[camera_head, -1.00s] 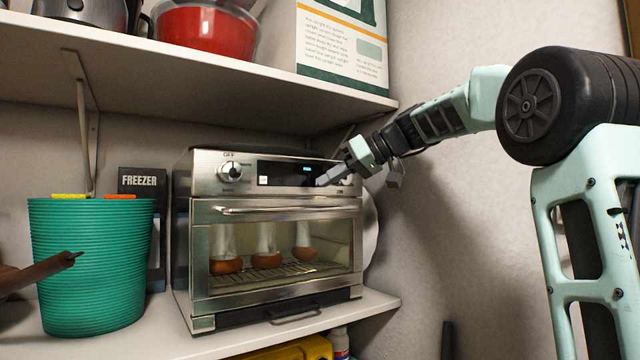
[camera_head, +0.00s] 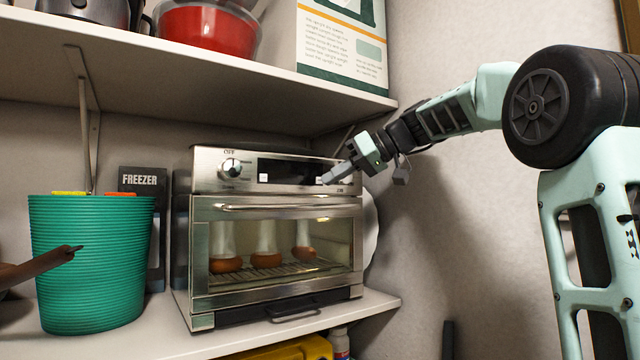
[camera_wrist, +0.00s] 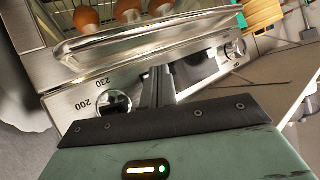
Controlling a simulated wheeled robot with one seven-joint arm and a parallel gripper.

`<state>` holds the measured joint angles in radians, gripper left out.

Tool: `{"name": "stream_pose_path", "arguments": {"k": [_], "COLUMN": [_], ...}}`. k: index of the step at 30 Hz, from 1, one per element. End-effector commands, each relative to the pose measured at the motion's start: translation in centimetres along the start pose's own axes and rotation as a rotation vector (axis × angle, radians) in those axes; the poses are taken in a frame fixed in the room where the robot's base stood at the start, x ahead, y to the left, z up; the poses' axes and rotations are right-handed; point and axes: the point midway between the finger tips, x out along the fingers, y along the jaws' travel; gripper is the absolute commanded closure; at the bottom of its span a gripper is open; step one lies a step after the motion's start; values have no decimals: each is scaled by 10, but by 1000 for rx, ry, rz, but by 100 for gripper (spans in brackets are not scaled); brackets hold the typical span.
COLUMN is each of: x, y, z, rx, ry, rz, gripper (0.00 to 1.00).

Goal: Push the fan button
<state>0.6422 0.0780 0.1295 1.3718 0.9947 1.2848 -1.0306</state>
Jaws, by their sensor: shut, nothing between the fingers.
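The toaster oven (camera_head: 275,212) stands on the lower shelf, with its control panel above the door handle. A small white square button (camera_head: 263,178) shows left of the dark display (camera_head: 290,172). Another pale button shows at the display's right end, close to my fingertips; I cannot read which is the fan button. My gripper (camera_head: 328,179) is shut and empty in front of the panel's right part. In the wrist view, the shut fingers (camera_wrist: 158,85) point at the panel between the numbered knob (camera_wrist: 113,102) and the display (camera_wrist: 190,68). Contact cannot be told.
The oven handle (camera_head: 285,208) sticks out just below the panel. A left knob (camera_head: 231,168) is on the panel. A green ribbed bin (camera_head: 92,265) stands left of the oven. The upper shelf (camera_head: 200,85) overhangs it. The wall at right is clear.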

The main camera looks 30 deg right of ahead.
Motion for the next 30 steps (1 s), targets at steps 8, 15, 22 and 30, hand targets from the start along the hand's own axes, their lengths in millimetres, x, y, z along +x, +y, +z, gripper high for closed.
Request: {"name": "stream_pose_path", "arguments": {"k": [8, 15, 22, 30], "x": [-17, -33, -40, -40], "y": [-12, -24, -29, -29], "z": [17, 27, 30, 29], "rx": [-2, -1, -1, 0], "ry": [1, 1, 0, 0], "rz": [2, 2, 0, 0], "gripper": [100, 100, 100, 100]}}
